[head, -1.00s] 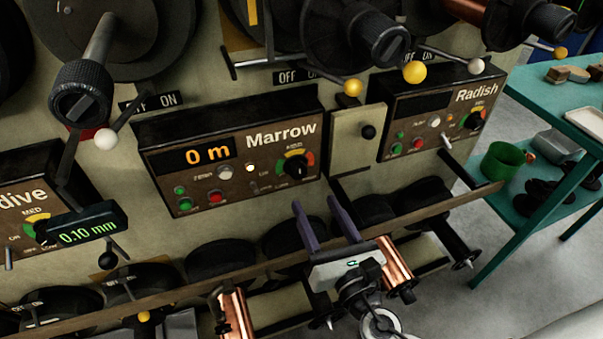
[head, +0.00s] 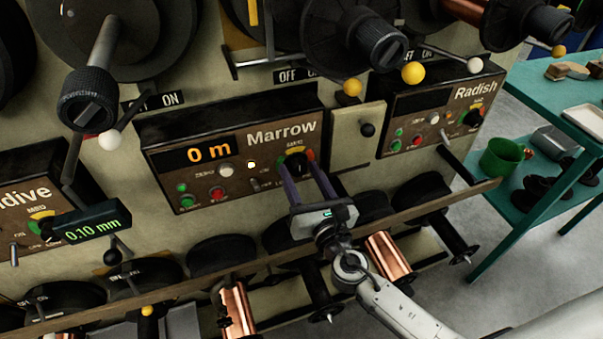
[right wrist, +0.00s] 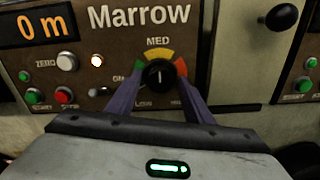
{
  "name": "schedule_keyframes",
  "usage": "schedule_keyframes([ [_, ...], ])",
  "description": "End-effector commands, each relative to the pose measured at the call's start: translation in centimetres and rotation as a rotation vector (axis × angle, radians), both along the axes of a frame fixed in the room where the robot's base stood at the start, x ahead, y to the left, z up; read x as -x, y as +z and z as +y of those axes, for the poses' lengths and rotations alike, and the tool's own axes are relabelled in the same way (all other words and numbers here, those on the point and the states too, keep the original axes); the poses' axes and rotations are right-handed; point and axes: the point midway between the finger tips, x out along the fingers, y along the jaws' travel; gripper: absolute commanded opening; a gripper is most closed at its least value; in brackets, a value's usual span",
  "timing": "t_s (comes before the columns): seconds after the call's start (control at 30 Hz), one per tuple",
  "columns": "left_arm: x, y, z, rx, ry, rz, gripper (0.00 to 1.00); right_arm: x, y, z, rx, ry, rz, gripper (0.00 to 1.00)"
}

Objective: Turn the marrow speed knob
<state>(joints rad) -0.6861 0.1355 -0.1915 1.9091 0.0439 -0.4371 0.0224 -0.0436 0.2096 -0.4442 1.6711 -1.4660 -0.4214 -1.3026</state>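The Marrow speed knob (head: 295,163) is black and round, with a green, yellow and red arc around it. In the right wrist view the knob (right wrist: 160,74) has its white pointer line near upright, towards MED. My right gripper (head: 299,169) has two purple fingers. It is open at the knob; in the right wrist view the gripper (right wrist: 160,88) has its fingertips on either side of the knob's lower part. Whether they touch it I cannot tell. The Marrow panel (head: 222,164) reads 0 m. My left gripper is not in view.
The Radish panel (head: 432,120) stands to the right, past a cream box with a black ball lever (head: 367,129). A long wooden rail (head: 215,268) runs below the panels. Yellow ball levers (head: 352,87) hang above. A teal shelf (head: 545,150) is at the right.

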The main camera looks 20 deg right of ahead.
Motion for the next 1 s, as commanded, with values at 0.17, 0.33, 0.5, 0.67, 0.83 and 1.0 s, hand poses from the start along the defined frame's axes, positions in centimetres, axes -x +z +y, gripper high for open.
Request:
schedule_keyframes([
  [0.17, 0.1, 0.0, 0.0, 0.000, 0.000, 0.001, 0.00, 0.0, 0.0, 0.0, 0.000, 0.000, 0.000, 0.15],
  [0.33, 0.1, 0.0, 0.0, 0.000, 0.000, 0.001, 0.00, 0.0, 0.0, 0.0, -0.003, 0.000, 0.000, 0.10],
  [0.5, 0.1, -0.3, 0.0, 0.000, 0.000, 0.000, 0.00, 0.0, -0.1, 0.0, -0.037, 0.000, 0.000, 0.10],
  [0.67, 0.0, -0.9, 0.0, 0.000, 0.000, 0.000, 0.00, 0.0, -0.1, 0.0, -0.115, -0.001, 0.002, 0.10],
  [0.83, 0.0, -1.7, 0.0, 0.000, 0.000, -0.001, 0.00, 0.0, -0.1, 0.0, -0.246, 0.000, 0.005, 0.10],
  [1.0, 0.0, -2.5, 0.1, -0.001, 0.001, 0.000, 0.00, 0.0, -0.1, 0.1, -0.406, 0.000, 0.011, 0.10],
])
